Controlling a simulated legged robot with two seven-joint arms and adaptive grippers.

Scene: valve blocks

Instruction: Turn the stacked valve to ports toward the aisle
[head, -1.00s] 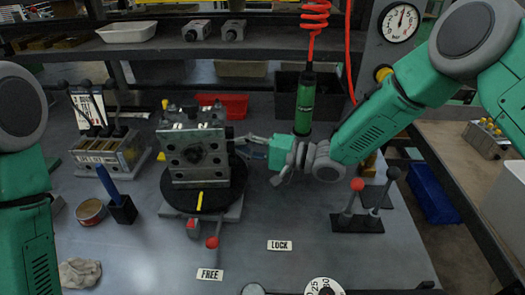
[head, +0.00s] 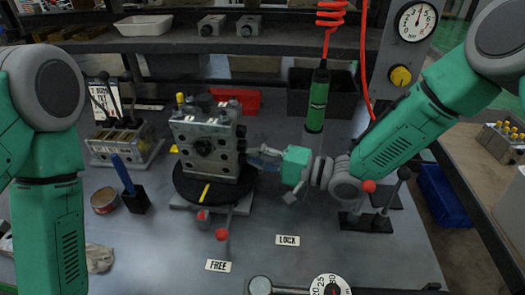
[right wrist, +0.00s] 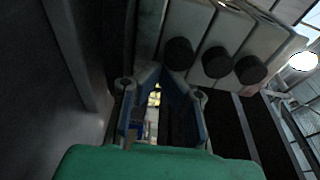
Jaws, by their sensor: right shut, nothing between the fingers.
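The stacked valve (head: 205,148), a grey metal block with a round dark port in its front face, stands upright on a black turntable (head: 180,184). A yellow mark (head: 205,192) lies on the turntable's front. A red-knobbed lever (head: 222,234) points forward, nearer the FREE label (head: 218,265) than the LOCK label (head: 288,240). My right gripper (head: 262,158) is shut and empty at the block's right side; contact is unclear. In the right wrist view, its fingers (right wrist: 162,108) are below several dark round caps (right wrist: 215,62). My left arm shows at left, but its gripper is out of view.
A green hanging tool (head: 318,105) on a red coiled hose is behind my right gripper. Levers on a black base (head: 365,222) stand to its right.

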